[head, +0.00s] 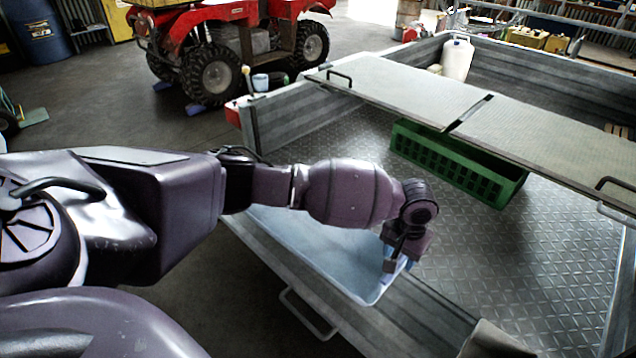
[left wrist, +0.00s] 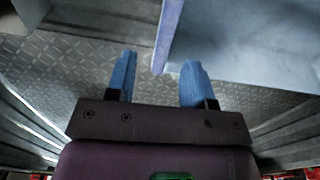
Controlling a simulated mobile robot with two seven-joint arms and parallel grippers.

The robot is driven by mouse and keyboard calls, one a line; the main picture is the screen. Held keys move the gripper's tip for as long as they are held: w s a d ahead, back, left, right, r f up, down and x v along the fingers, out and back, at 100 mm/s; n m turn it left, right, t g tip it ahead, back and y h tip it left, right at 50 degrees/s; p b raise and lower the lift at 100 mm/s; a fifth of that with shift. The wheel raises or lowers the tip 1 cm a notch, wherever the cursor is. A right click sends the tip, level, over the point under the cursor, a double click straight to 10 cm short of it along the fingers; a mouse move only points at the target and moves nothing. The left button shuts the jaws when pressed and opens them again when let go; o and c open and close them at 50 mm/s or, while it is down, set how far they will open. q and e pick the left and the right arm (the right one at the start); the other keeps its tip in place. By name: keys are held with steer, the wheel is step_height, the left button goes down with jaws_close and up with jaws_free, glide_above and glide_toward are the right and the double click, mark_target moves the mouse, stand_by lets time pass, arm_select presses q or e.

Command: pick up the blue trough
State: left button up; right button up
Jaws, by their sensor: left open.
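The blue trough (head: 305,248) is a pale blue open box lying in the metal trailer bed, along its near side wall. My arm hides part of it in the head view. My left gripper (head: 397,258) is at the trough's right end, pointing down. In the left wrist view the open blue fingers (left wrist: 158,78) show on either side of the line of the trough's rim. The trough (left wrist: 245,45) fills the upper right there, and the fingers hold nothing. I cannot tell whether a finger touches the wall. My right gripper is not in view.
The trailer's near side wall (head: 425,318) runs close beside the trough. A green crate (head: 480,180) stands farther back, partly under a grey lid panel (head: 540,138). A white jug (head: 457,60) is at the far corner. The chequered floor (head: 500,260) right of my gripper is clear.

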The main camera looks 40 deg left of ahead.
arm_select(q)
step_height(320, 180, down, 2)
steer(key=shift+s+f, duration=0.15)
steer(key=shift+f, duration=0.1)
steer(key=shift+f+b, duration=0.3)
steer(key=shift+b, duration=0.05)
steer(key=shift+f, duration=0.1)
steer(key=f, duration=0.1)
steer(key=f+b, duration=0.1)
steer(key=shift+s+a+f, duration=0.15)
steer(key=shift+a+f, duration=0.05)
steer(key=shift+f, duration=0.1)
step_height(320, 180, down, 3)
steer(key=shift+r+b, duration=0.2)
steer(key=shift+b, duration=0.6)
steer(key=shift+r, duration=0.25)
steer(key=shift+c, duration=0.5)
jaws_close()
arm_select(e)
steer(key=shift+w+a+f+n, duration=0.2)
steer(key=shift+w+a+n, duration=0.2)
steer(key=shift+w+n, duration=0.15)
